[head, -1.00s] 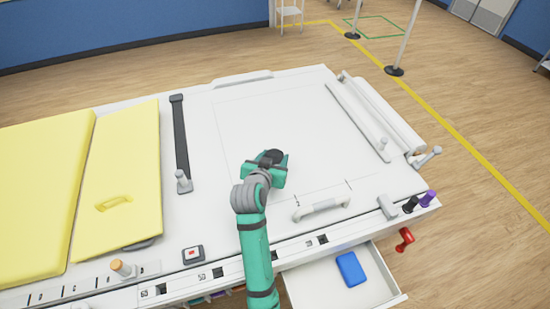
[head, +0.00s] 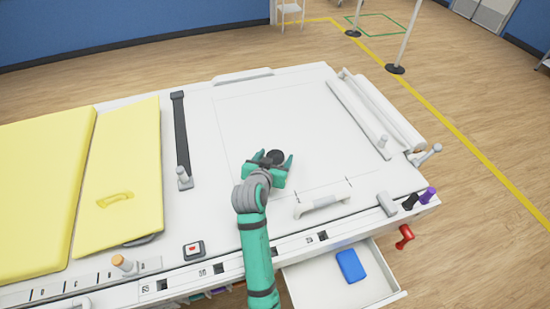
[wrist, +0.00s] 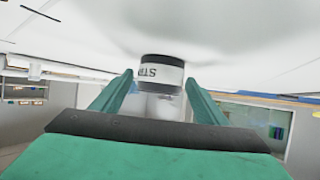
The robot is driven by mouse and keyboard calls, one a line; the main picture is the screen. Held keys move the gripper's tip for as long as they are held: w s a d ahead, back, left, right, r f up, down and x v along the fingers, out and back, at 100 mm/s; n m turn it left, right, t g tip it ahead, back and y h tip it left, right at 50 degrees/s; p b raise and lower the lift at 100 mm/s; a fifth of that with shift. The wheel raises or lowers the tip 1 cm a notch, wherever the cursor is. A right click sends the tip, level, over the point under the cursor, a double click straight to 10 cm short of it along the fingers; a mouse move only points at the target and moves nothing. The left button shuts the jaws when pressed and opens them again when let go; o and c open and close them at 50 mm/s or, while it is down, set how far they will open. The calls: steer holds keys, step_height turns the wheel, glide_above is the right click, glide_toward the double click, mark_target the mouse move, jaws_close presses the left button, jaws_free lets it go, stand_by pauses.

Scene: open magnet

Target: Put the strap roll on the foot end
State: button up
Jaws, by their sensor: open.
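The strap roll (head: 276,156) is a short cylinder with a dark top, standing on the white foot end (head: 300,120) of the table, inside a faintly outlined square. In the wrist view the strap roll (wrist: 162,73) shows a black band and a white label with partly readable letters, and it appears to rest on the white surface. My gripper (head: 270,159) is open around the roll, one finger on each side. In the wrist view gaps show between the roll and both fingers. Part of the roll's near side is hidden by my gripper in the head view.
A white handle (head: 322,205) lies in front, near my arm. A dark strap bar (head: 181,140) and yellow pads (head: 120,180) lie to the left. White rollers (head: 385,112) line the right edge. An open drawer (head: 325,290) with a blue block (head: 350,266) juts out in front.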

steer(key=v, duration=1.2)
steer(key=shift+d, duration=0.1)
